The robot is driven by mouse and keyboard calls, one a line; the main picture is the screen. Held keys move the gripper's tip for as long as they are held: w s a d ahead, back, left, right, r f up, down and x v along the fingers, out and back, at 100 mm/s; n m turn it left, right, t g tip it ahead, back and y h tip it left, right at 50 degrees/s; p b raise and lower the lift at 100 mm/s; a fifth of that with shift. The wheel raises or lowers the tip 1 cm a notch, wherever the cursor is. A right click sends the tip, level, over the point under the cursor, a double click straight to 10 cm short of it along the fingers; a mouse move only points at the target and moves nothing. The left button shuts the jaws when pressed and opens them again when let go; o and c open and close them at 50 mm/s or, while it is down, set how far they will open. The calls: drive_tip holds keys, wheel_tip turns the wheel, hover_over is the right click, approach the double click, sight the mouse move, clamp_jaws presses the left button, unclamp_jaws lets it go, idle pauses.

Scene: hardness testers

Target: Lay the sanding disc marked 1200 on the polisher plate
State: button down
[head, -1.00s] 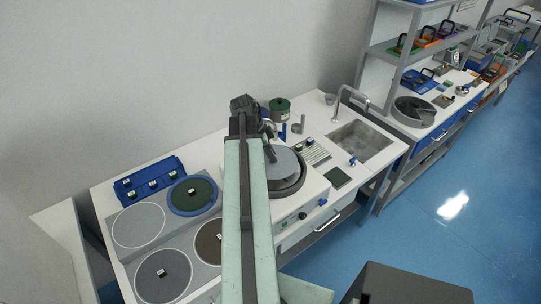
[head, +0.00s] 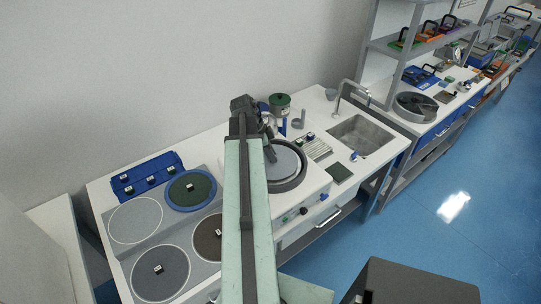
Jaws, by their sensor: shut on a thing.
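The polisher (head: 300,184) is a white unit with a dark round bowl near the bench's middle, right of my arm. A grey disc (head: 287,161) lies within the bowl's rim, at or just above the plate; I cannot tell whether it rests flat, and the plate is hidden beneath it. My gripper (head: 270,154) hangs from the arm's far end at the disc's left edge and is shut on the disc. My arm hides the bowl's left side. No marking is readable on the disc.
Left of my arm, a grey board holds a green disc in a blue ring (head: 191,189), a brown disc (head: 207,238), a grey disc (head: 160,272) and an empty-looking round place (head: 135,220). A blue rack (head: 148,176) stands behind. A sink (head: 360,136) is at the right.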

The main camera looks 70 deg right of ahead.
drive_tip(key=shift+f, duration=0.25)
drive_tip(key=c, duration=1.3)
unclamp_jaws()
drive_tip(key=p+v, duration=0.7)
drive_tip(key=shift+r, duration=0.35)
